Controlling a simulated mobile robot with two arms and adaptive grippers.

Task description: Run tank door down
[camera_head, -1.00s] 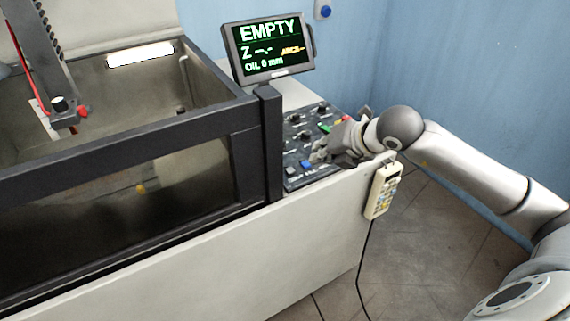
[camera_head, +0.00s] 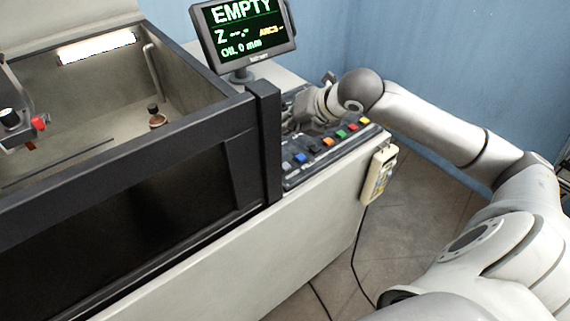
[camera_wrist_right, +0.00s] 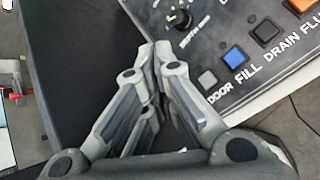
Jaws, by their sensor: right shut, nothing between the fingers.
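The tank door (camera_head: 110,185) is the dark framed front of the tank, upright, with its top rail level with the tank's side rim; its window looks almost black. The control panel (camera_head: 345,148) lies right of the dark corner post. The grey DOOR button (camera_wrist_right: 207,79) shows in the right wrist view, beside the blue FILL button (camera_wrist_right: 235,58). My right gripper (camera_head: 292,118) is over the panel's left part, behind the front button row. In the wrist view its fingers (camera_wrist_right: 160,52) are shut and empty, left of the DOOR button and apart from it. My left gripper is not in view.
A monitor (camera_head: 245,35) reading EMPTY and oil 0 mm stands behind the panel. A corded handset (camera_head: 380,174) hangs at the cabinet's right end. The corner post (camera_head: 265,140) stands close left of my right gripper. A small brown-and-black object (camera_head: 156,117) is inside the tank.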

